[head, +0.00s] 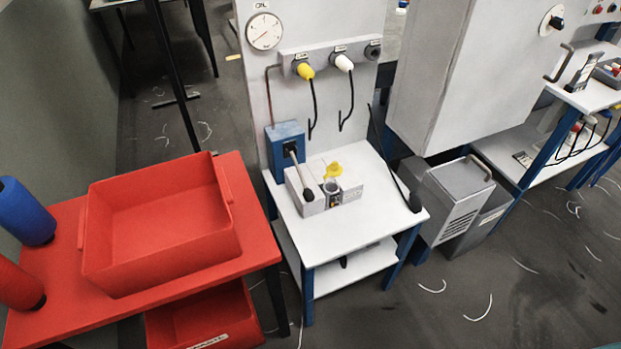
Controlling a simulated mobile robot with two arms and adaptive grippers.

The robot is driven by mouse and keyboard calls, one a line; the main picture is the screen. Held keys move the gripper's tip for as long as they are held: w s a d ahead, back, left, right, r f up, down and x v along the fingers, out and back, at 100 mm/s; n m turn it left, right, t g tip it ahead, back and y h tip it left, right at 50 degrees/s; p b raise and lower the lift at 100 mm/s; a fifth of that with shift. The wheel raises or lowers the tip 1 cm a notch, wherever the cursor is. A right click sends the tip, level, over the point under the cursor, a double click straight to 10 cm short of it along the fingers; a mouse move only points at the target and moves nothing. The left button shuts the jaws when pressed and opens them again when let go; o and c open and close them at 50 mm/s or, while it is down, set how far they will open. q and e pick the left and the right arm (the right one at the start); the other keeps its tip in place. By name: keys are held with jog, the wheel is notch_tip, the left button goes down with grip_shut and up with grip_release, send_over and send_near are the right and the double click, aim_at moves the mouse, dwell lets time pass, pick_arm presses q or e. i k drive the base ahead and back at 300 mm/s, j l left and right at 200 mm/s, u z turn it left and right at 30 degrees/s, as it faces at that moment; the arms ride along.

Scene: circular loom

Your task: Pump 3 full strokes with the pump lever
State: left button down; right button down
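The lever (300,172) is a grey rod with a dark knob (308,195). It comes out of a blue box (287,137) at the back left of a small white table (365,225). The rod slants down toward me, over a light grey block on the table. I take this to be the pump lever; no label on it can be read. Neither of my grippers shows in the head view, and nothing is seen holding the lever.
A dial gauge (264,31) is on the panel above. A yellow plug (305,70) and a white plug (344,63) hang there. A long black handle (390,155) slants at the table's right. A red tray (155,255) stands left; a grey bin (455,205) stands right.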

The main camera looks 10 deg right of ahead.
aim_at(308, 194)
jog(key=i+l+u, duration=0.1)
jog(key=i+l, duration=0.25)
jog(key=i+l+u, duration=0.15)
jog(key=i+l, duration=0.15)
jog(key=l, duration=0.3)
